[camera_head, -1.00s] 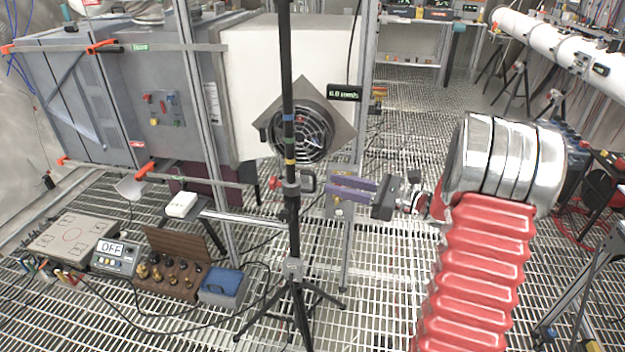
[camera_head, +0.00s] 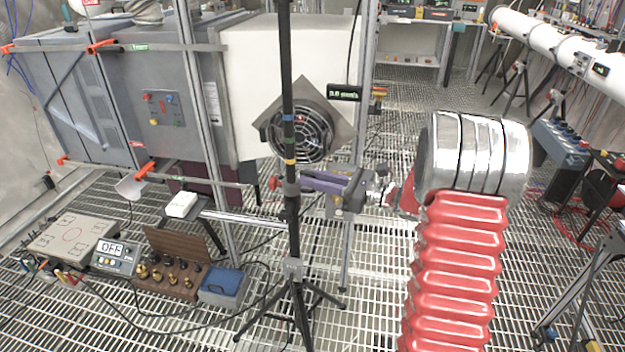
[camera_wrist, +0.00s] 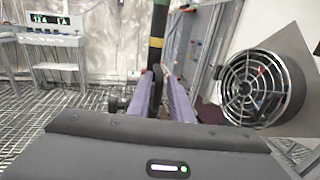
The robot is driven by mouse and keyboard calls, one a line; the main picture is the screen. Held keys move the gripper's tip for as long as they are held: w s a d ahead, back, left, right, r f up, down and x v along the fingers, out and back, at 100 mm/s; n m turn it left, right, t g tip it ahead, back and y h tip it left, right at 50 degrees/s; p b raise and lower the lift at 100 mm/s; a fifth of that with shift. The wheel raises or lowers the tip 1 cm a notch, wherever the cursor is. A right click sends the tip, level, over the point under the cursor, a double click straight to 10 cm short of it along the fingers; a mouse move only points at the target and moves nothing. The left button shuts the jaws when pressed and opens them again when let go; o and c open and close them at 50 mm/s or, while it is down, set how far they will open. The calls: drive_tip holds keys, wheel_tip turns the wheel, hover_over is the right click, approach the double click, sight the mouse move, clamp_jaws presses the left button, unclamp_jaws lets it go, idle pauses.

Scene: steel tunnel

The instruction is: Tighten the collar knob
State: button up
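A black tripod pole (camera_head: 287,80) with coloured bands stands in front of me and carries a collar (camera_head: 291,187). A red knob (camera_head: 273,184) sticks out on the collar's left side. My gripper (camera_head: 304,182), with purple fingers, reaches in from the right, with its tips at the collar's right side. In the wrist view my gripper (camera_wrist: 159,76) has its fingers apart, on either side of a dark upright piece (camera_wrist: 155,92) in line with the pole (camera_wrist: 158,30). That piece seems to be the collar's black handle; contact with it cannot be told.
A round fan grille (camera_head: 308,135) in a diamond plate is just behind the pole, and to the right in the wrist view (camera_wrist: 262,88). The tripod legs (camera_head: 292,300) spread on the grating. A bench box (camera_head: 222,286) stands at lower left.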

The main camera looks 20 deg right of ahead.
clamp_jaws()
drive_tip(key=shift+d+r, duration=0.1)
idle(1.0)
